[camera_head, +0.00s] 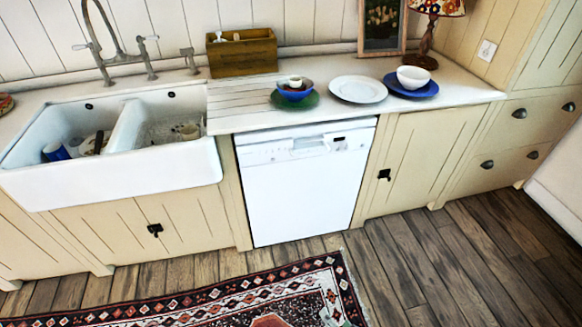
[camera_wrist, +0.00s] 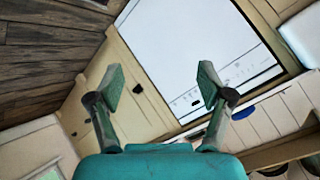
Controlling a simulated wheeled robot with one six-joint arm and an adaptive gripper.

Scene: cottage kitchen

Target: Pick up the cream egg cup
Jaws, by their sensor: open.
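A small cream cup (camera_head: 295,81), which looks like the egg cup, sits inside a blue bowl (camera_head: 293,95) on a green plate (camera_head: 280,101). This stack stands on the counter above the white dishwasher. I cannot make out the cream egg cup in the wrist view.
Right of the stack are a white plate (camera_head: 358,89) and a white bowl (camera_head: 413,77) on a blue plate (camera_head: 427,90). A wooden box (camera_head: 242,52), a picture frame and a lamp (camera_head: 429,38) stand behind. A patterned rug (camera_head: 230,300) covers part of the floor.

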